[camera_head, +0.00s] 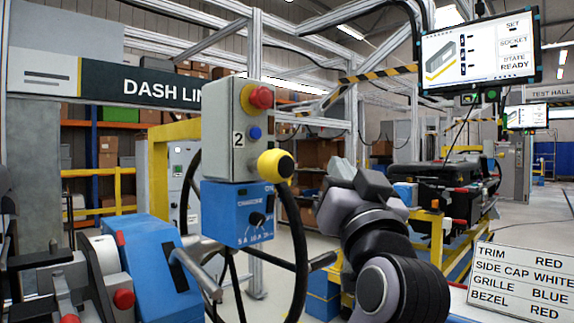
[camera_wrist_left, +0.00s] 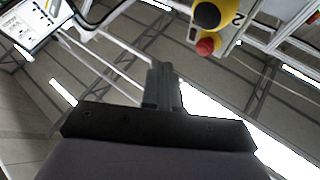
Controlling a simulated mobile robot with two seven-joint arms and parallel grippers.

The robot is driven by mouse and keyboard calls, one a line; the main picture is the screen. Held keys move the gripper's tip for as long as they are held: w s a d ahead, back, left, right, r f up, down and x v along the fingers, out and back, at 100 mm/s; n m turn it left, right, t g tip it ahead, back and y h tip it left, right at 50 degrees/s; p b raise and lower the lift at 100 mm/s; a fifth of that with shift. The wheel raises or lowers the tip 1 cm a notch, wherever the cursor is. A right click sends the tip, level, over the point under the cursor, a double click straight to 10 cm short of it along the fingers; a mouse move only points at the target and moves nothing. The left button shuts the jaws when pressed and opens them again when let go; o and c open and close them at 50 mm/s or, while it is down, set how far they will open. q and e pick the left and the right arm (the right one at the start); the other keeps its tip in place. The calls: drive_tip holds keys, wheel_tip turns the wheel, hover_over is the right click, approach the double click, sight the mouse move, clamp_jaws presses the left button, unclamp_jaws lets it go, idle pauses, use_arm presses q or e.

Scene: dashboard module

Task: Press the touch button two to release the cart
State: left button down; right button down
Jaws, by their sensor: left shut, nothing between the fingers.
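The grey control box (camera_head: 231,130) labelled 2 stands left of centre in the head view. It carries a red mushroom button (camera_head: 260,97) at the top, a small blue button (camera_head: 255,133), and a yellow and black domed touch button (camera_head: 276,166) at its lower right. In the left wrist view the yellow dome (camera_wrist_left: 208,13) and red button (camera_wrist_left: 205,46) show at the top, beyond the fingers. My left gripper (camera_head: 343,170) is right of the dome and apart from it. Its fingers (camera_wrist_left: 162,85) are shut and empty. My right gripper is out of view.
A blue unit (camera_head: 237,213) with a dial sits under the control box, with black cables hanging beside it. A blue and grey machine (camera_head: 155,265) fills the lower left. A monitor (camera_head: 480,48) hangs upper right. A white label board (camera_head: 522,282) stands lower right.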

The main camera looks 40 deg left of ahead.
use_arm(q)
drive_tip(key=a, duration=0.7)
drive_tip(key=shift+w+p, duration=0.3)
drive_tip(key=shift+p, duration=0.15)
drive_tip(key=shift+a, duration=0.2)
idle(1.4)
drive_tip(key=shift+a, duration=0.3)
drive_tip(key=shift+w+a, duration=0.1)
drive_tip(key=shift+a, duration=0.35)
idle(0.8)
drive_tip(key=shift+d, duration=0.85)
drive_tip(key=shift+s+d+b, duration=0.15)
drive_tip(key=shift+d+b, duration=0.2)
drive_tip(key=shift+d, duration=0.95)
drive_tip(key=shift+s+d+b, duration=0.15)
drive_tip(key=shift+d+b, duration=0.2)
drive_tip(key=shift+d, duration=0.9)
drive_tip(key=shift+f, duration=0.1)
